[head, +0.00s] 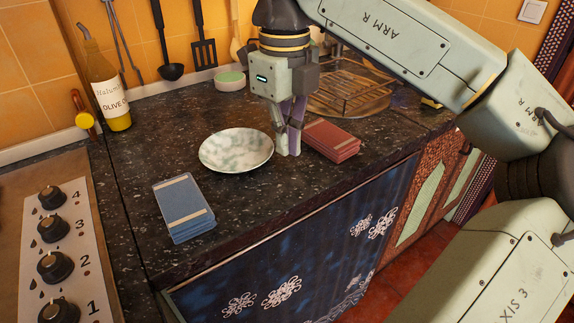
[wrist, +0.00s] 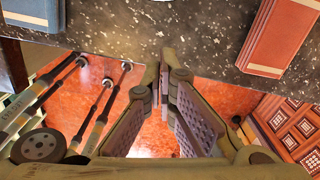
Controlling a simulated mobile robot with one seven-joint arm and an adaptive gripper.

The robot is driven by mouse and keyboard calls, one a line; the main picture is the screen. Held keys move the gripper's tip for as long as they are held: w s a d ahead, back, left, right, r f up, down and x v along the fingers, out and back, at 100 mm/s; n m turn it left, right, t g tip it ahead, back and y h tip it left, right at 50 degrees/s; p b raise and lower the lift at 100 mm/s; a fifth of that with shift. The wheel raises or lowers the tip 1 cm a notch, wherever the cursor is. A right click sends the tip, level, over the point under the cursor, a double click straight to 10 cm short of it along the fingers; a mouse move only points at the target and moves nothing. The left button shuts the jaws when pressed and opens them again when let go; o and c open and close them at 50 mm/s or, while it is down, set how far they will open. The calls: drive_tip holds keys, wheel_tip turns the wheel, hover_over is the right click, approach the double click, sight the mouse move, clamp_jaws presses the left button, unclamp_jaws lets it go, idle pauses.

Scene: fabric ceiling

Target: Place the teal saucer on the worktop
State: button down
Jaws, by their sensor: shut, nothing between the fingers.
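A shallow round saucer (head: 236,150), pale with grey-green marbling, rests flat on the dark speckled worktop (head: 150,130) in the head view. A sliver of its pale rim (wrist: 167,2) shows at the top edge of the wrist view. My gripper (head: 288,153) points down just to the right of the saucer, between it and the red stack. Its fingers are together with nothing between them, and they also show in the wrist view (wrist: 162,68). I cannot tell the exact height of the fingertips above the worktop.
A red book-like stack (head: 331,139) lies close right of my gripper; a blue one (head: 184,207) lies front left. Behind are a small green-topped bowl (head: 229,81), a wire rack (head: 350,88) and an oil bottle (head: 108,92). The hob (head: 50,250) is left. Bare worktop lies between.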

drive_tip(key=shift+r, duration=1.35)
